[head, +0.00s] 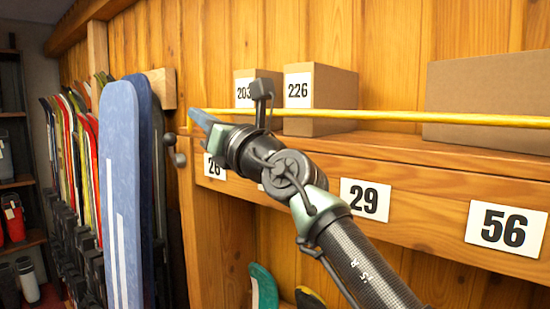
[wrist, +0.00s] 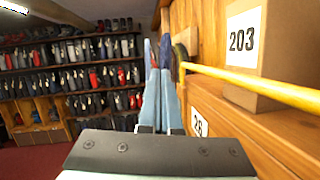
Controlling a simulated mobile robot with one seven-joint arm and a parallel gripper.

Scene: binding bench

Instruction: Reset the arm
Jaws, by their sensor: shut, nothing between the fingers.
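My gripper (head: 200,117) is at the end of my arm, which reaches up from the lower right of the head view. Its blue fingers point left, in front of the wooden shelf and near the yellow rail. In the wrist view my gripper (wrist: 160,80) shows its pale blue fingers together, with nothing seen between them. Whether the fingers touch the rail cannot be told.
The yellow rail (head: 400,117) runs along the shelf front. Boxes 203 (head: 243,83) and 226 (head: 330,88) and a larger box (head: 490,90) stand behind it. Snowboards (head: 120,180) and skis stand at left. Boot racks (wrist: 70,70) fill the far wall.

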